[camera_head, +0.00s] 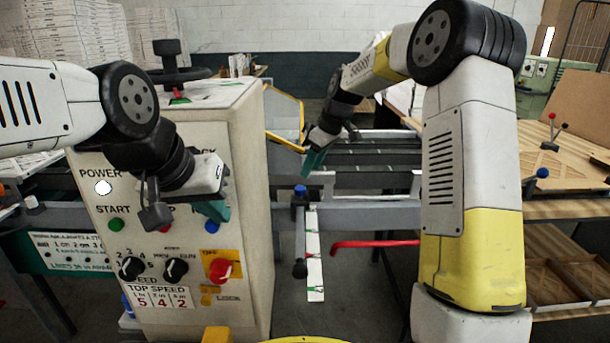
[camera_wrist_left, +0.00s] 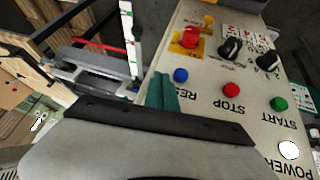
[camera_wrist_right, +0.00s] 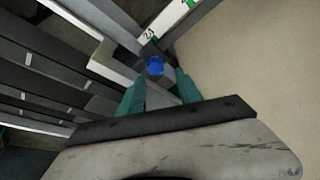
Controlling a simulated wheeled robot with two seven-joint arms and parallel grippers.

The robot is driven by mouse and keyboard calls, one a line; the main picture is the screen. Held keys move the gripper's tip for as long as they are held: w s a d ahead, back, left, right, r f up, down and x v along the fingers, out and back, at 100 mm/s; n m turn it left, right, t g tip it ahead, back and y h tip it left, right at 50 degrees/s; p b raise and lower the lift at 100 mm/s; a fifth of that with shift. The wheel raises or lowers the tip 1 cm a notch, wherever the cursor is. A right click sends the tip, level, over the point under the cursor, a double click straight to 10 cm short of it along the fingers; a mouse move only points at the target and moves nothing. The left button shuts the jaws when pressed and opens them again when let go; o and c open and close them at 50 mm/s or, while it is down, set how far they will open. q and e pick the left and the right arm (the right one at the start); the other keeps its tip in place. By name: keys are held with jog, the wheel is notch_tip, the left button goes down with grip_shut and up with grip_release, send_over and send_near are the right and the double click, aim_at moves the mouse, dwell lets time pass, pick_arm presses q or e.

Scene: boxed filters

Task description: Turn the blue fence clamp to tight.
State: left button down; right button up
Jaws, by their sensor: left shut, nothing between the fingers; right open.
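The blue fence clamp (camera_head: 300,191) is a blue-capped knob on the grey rail, with a dark lever (camera_head: 300,235) hanging down from it to a black ball end, beside a white scale strip. In the right wrist view its blue cap (camera_wrist_right: 155,67) shows just beyond and between the fingertips. My right gripper (camera_head: 314,160) is open, a little above and behind the clamp, apparently not touching it; its teal fingers (camera_wrist_right: 158,92) frame the cap. My left gripper (camera_head: 216,209) is shut and empty in front of the control box; its closed teal fingers (camera_wrist_left: 162,92) show in the left wrist view.
The control box (camera_head: 180,240) with buttons, dials and a red switch (camera_head: 221,270) stands left of the clamp. A red bar (camera_head: 375,243) sticks out below the rail at right. A wooden bench (camera_head: 560,155) with another blue ball knob (camera_head: 542,173) is at far right.

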aim_at(301, 188)
jog(key=shift+n, duration=0.3)
jog(key=x, duration=0.4)
jog(key=w+x, duration=0.1)
jog(key=x, duration=0.4)
jog(key=shift+w, duration=0.25)
grip_shut()
